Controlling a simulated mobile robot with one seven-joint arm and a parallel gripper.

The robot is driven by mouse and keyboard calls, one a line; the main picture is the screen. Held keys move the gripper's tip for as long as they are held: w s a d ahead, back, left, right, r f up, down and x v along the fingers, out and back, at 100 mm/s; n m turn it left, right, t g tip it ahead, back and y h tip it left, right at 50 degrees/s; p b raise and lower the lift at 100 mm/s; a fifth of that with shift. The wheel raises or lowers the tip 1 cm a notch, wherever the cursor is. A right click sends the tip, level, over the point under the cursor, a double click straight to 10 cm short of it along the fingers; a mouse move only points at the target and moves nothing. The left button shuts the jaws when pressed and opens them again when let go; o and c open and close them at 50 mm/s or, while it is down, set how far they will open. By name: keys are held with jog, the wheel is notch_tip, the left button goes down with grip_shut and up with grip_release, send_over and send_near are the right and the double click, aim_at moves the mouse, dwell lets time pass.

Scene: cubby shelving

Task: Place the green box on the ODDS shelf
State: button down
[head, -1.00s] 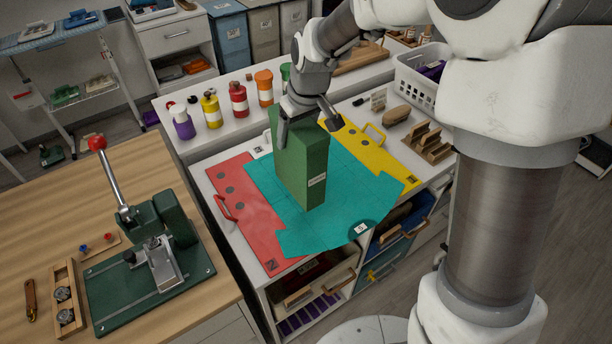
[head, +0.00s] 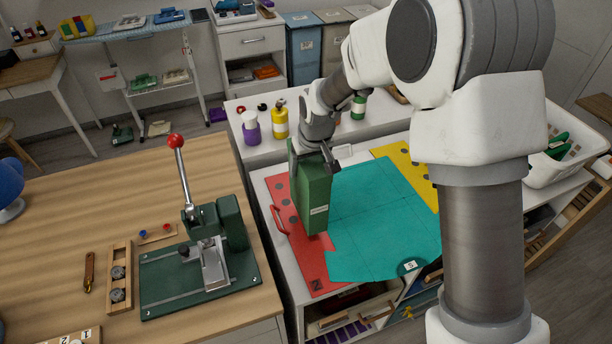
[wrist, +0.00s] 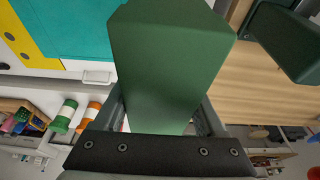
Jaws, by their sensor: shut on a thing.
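The green box (head: 314,196) is a tall upright block with a small white label low on its side. My gripper (head: 312,150) is shut on its upper part, and the box is over the red panel on the white cubby unit. I cannot tell whether its base touches the panel. In the wrist view the green box (wrist: 165,65) fills the middle, between the fingers of my gripper (wrist: 160,120). No shelf marked ODDS can be read in these views.
The teal sheet (head: 385,220) and red panel (head: 318,278) lie on the unit. Open compartments (head: 350,312) are below its front edge. A green lever press (head: 210,245) stands on the wooden table at left. Bottles (head: 280,118) stand behind. A white basket (head: 550,150) is at right.

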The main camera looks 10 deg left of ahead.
aim_at(308, 161)
jog(key=shift+s+p+x, duration=0.2)
jog(key=shift+s+x, duration=0.05)
jog(key=shift+x, duration=0.85)
jog(key=shift+s+p+x, duration=0.2)
jog(key=shift+s+x, duration=0.05)
jog(key=shift+x, duration=0.8)
jog(key=shift+f, duration=0.2)
jog(key=shift+f, duration=0.15)
grip_release()
jog(key=b+v, duration=0.1)
jog(key=v, duration=1.1)
